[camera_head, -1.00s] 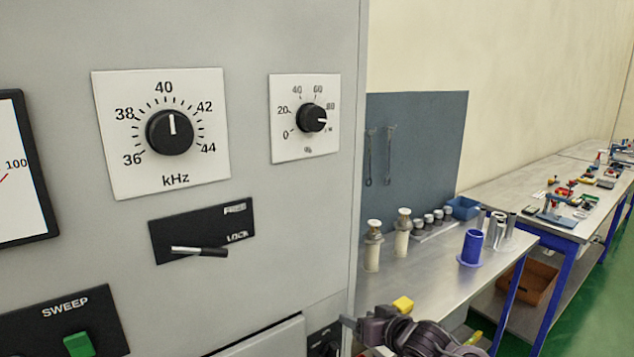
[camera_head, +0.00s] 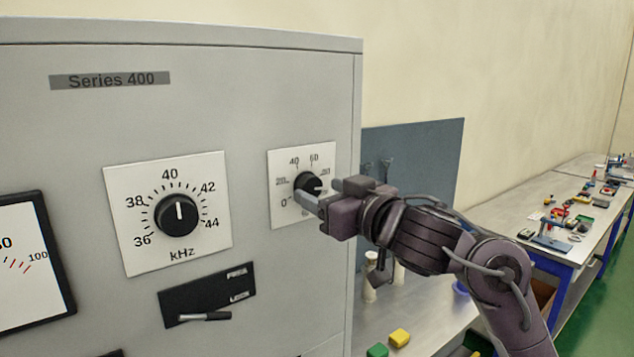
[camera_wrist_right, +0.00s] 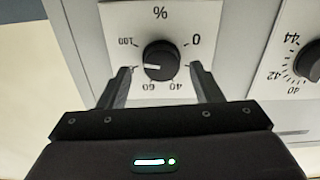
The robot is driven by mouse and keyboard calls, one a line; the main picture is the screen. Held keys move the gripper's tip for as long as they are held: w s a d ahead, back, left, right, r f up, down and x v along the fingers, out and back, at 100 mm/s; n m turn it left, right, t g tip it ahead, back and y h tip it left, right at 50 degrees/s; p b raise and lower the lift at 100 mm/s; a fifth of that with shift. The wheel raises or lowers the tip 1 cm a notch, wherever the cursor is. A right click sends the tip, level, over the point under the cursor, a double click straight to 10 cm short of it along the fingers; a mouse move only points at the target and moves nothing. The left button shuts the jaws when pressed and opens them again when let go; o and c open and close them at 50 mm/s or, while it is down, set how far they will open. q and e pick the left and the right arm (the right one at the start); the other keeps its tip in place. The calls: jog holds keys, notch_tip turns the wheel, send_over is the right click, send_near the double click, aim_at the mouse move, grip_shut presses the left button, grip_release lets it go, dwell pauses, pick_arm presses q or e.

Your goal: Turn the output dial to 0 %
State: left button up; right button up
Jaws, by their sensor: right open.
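The output dial (camera_head: 307,184) is a black knob on a white percent plate on the grey cabinet. It also shows upside down in the right wrist view (camera_wrist_right: 160,58), where its white pointer sits between 60 and 100, near the covered 80 mark. My right gripper (camera_head: 316,193) is in front of the dial and partly hides it in the head view. In the right wrist view the gripper (camera_wrist_right: 161,68) is open, with one finger on each side of the knob and a visible gap to both. My left gripper is not in view.
The kHz dial (camera_head: 177,214) is left of the output dial, with the lock lever (camera_head: 205,316) below it. A meter (camera_head: 30,255) is at far left. A workbench (camera_head: 400,318) with green and yellow blocks stands right of the cabinet.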

aim_at(309, 186)
jog(key=shift+x, duration=1.25)
jog(key=shift+c, duration=1.2)
jog(key=c, duration=0.8)
jog(key=shift+o, duration=0.2)
